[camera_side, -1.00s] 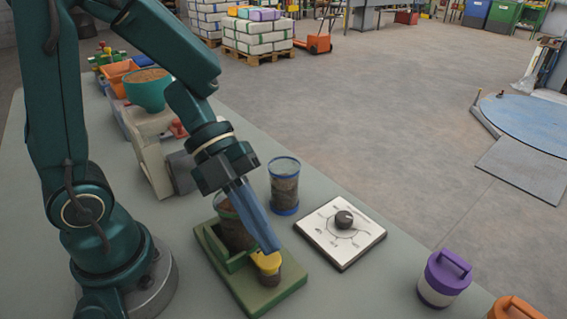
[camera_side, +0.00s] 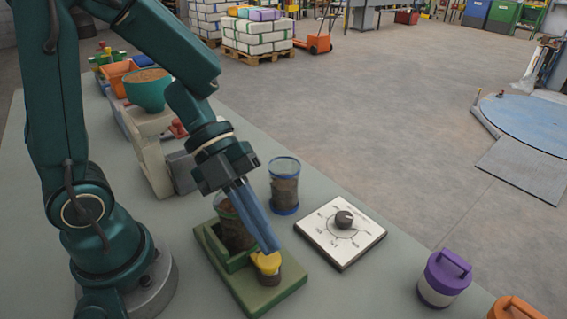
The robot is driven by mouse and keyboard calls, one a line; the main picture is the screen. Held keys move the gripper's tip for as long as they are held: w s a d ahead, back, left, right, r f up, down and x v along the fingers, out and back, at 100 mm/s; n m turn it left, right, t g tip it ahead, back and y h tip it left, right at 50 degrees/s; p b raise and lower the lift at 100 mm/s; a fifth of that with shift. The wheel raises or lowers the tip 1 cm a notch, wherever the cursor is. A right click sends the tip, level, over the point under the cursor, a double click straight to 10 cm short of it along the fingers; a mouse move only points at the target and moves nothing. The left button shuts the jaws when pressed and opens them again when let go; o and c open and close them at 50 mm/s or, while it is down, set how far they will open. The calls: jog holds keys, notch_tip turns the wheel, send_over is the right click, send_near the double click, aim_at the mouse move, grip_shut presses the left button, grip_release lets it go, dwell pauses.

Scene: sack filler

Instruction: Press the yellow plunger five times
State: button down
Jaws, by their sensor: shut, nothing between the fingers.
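The yellow plunger (camera_side: 267,262) is a short yellow cap on a dark cylinder, standing on the front part of a green base (camera_side: 281,294). My gripper (camera_side: 272,250) is shut and empty, with its blue fingers pointing down at the plunger. The fingertips are at the plunger's top and appear to touch it. A clear container with brown fill (camera_side: 235,232) stands on the green base behind the fingers, partly hidden by them.
A second filled container with blue rims (camera_side: 285,187) stands behind the base. A white dial plate with a black knob (camera_side: 344,219) lies to the right. A purple-lidded jar (camera_side: 443,278) and an orange-lidded one (camera_side: 514,308) are near the table edge. A teal bowl (camera_side: 147,92) sits at the back left.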

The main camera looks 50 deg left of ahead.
jog(key=shift+f, duration=0.1)
dwell(0.3)
jog(key=shift+f, duration=0.3)
jog(key=shift+s+a+f, duration=0.1)
jog(key=shift+s+f, duration=0.05)
jog(key=shift+f, duration=0.9)
dwell(1.1)
jog(key=shift+a+r, duration=0.15)
jog(key=shift+r, duration=1.1)
jog(key=shift+w+r, duration=0.2)
jog(key=shift+r, duration=0.55)
jog(key=shift+s+r, duration=0.1)
jog(key=shift+r, duration=1.7)
